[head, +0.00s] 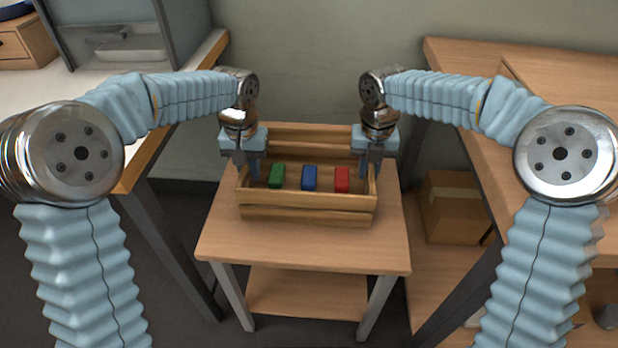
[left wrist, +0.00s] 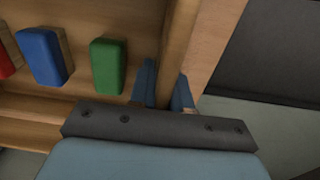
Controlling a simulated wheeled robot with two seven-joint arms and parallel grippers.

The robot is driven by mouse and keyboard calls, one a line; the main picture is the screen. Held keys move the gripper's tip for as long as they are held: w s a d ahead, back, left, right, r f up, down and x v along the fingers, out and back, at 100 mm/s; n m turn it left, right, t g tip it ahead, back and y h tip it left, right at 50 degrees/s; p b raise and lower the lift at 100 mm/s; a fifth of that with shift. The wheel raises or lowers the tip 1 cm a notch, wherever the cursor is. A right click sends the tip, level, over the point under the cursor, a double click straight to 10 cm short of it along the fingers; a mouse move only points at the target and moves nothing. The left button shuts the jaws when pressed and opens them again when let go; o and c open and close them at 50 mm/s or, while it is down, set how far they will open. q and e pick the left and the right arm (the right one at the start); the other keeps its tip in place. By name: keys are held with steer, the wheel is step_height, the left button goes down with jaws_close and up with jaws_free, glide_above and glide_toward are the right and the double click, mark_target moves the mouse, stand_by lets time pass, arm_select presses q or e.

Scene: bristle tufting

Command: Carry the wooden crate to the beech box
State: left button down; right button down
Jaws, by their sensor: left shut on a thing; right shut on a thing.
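The wooden crate (head: 306,213) is slatted and level, on or just over the small table, holding a green block (head: 276,175), a blue block (head: 309,177) and a red block (head: 342,180). My left gripper (head: 250,168) is shut on its left end wall. In the left wrist view that wall (left wrist: 180,40) runs between the fingers (left wrist: 165,92). My right gripper (head: 377,170) is shut on the right end wall. A light wooden box (head: 22,44) with a dark knob is partly visible at the upper left; I cannot tell if it is the beech box.
The small table (head: 300,250) has a lower shelf. A white-topped bench (head: 150,95) stands left, with a grey cabinet (head: 130,40) on it. A wooden bench (head: 500,150) stands close on the right. A cardboard box (head: 455,207) sits low beside it.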

arm_select(q)
steer(key=shift+r, duration=0.1)
arm_select(e)
steer(key=shift+r, duration=0.1)
